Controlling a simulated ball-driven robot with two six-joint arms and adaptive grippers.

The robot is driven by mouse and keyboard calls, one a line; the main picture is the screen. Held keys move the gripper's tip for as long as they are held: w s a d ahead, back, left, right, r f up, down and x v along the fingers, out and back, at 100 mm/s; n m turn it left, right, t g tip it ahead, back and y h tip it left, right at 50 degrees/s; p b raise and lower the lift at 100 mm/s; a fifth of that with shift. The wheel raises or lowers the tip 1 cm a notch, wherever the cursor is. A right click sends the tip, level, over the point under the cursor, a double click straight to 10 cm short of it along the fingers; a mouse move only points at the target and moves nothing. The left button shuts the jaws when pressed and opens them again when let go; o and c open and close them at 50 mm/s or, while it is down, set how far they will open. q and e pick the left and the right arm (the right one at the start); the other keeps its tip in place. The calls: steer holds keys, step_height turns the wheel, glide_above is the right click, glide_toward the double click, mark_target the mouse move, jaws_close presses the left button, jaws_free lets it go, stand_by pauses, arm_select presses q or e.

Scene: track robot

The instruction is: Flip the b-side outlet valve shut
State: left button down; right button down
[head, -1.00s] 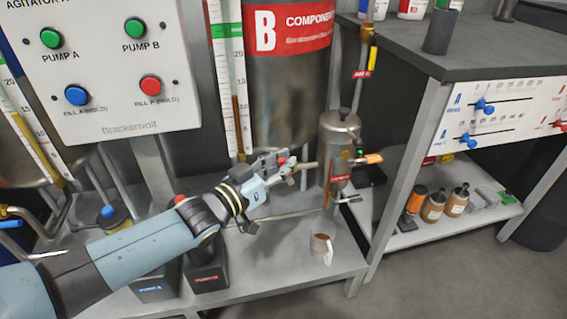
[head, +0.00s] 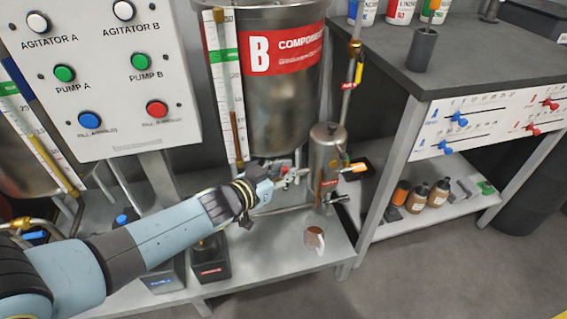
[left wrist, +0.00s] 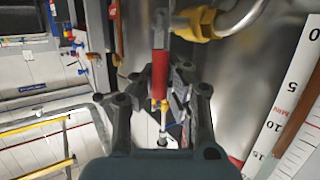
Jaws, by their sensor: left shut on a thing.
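The b-side outlet valve has a red lever (left wrist: 160,75), seen in the left wrist view between my gripper's fingers. A brass fitting (left wrist: 197,22) with a bent metal pipe is above it in that picture. In the head view, my left gripper (head: 282,178) is below the steel B component tank (head: 285,105), left of the small steel cylinder (head: 326,155). It is shut on the red lever. The fingers hide most of the valve in the head view, so I cannot tell its exact angle there. My right gripper is not in view.
A control panel (head: 100,75) with coloured buttons stands at the left. Black pump boxes, one with a red label (head: 210,265), are below my arm. A dark table (head: 465,60) is at the right.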

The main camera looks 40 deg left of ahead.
arm_select(q)
steer(key=c, duration=1.3)
jaws_free()
steer(key=shift+s, duration=0.1)
steer(key=v, duration=1.2)
steer(key=shift+d, duration=0.1)
